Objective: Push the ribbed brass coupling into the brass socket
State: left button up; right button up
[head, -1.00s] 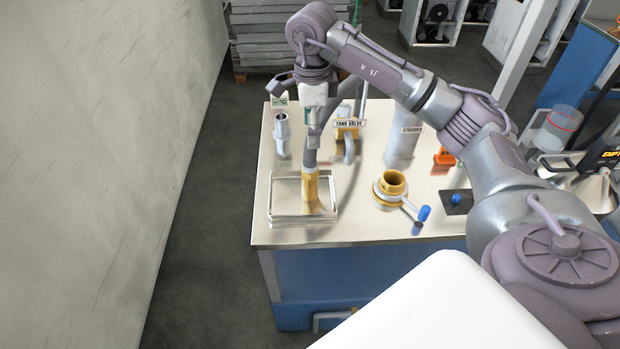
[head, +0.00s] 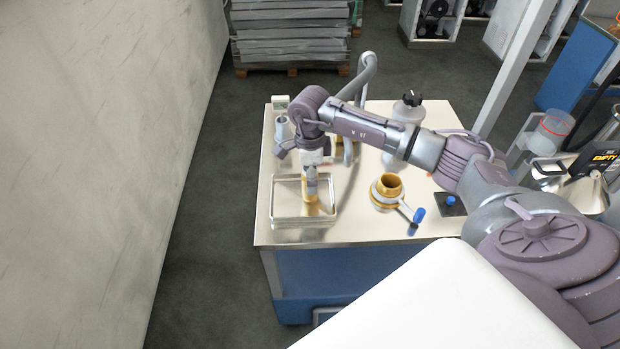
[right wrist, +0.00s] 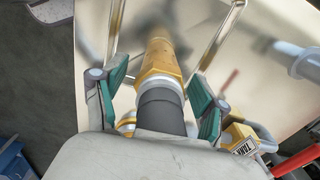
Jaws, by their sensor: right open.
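The brass coupling (head: 311,199) stands in the shallow metal tray (head: 273,205) at the table's front left. In the right wrist view the coupling (right wrist: 160,64) is a brass body with a grey end. My right gripper (head: 311,186) points down over it, its green-padded fingers (right wrist: 160,90) on either side of it and apart from it. In the head view the gripper hides most of the coupling. The brass socket (head: 388,187), a short open ring with a blue-tipped lever, stands to the right of the tray. My left gripper is out of view.
A grey curved pipe (head: 367,72) and a bottle with a black knob (head: 408,107) rise behind. A blue knob on a dark plate (head: 450,204) lies right of the socket. The tabletop between tray and socket is clear.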

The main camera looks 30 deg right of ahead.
grip_shut()
jog(key=shift+w, duration=0.1)
dwell(0.3)
jog(key=shift+r, duration=0.1)
